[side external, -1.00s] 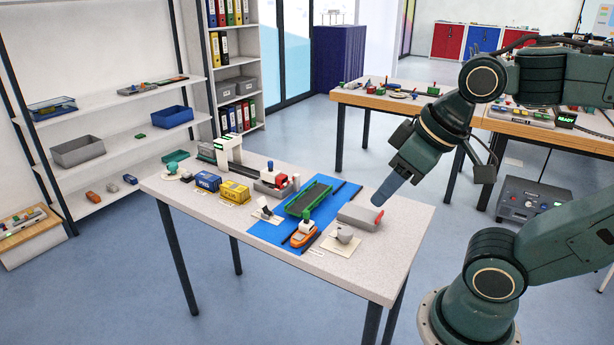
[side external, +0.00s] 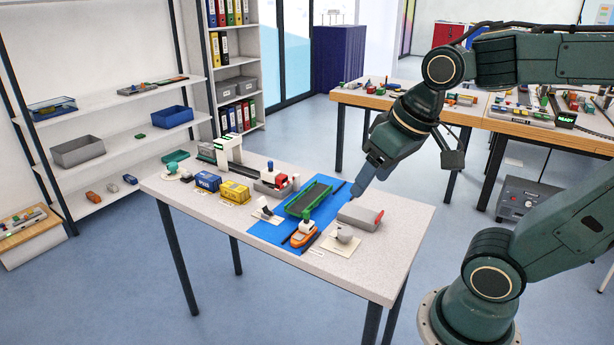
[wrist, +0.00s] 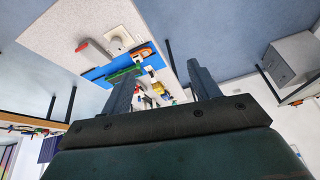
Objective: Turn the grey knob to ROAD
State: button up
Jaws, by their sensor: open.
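The grey knob (side external: 344,235) is a rounded piece on a pale square plate near the front right of the table. It also shows in the wrist view (wrist: 115,45), at the upper left, outside the space between my fingers. Its markings are too small to read, so I cannot tell its setting. My gripper (side external: 358,192) is in the air above the back right of the table, beyond the knob and touching nothing. In the wrist view my gripper (wrist: 162,72) has its two fingers wide apart with nothing held.
A grey block with a red end (side external: 361,216) lies just behind the knob. An orange vehicle (side external: 303,235) and a green tray (side external: 308,198) are on the blue mat (side external: 268,232) to its left. A white gantry crane (side external: 228,150) stands at the far left. The table's front right corner is bare.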

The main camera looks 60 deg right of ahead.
jog(key=w+d+f+m+g, duration=0.35)
jog(key=w+d+m, duration=0.25)
jog(key=w+d, duration=0.2)
jog(key=m+g, duration=0.1)
jog(key=m, duration=0.6)
send_over(346, 230)
notch_tip(346, 230, down, 11)
jog(key=shift+a+f, duration=0.1)
jog(key=shift+f, duration=0.05)
jog(key=shift+f, duration=6.75)
jog(key=c, duration=1)
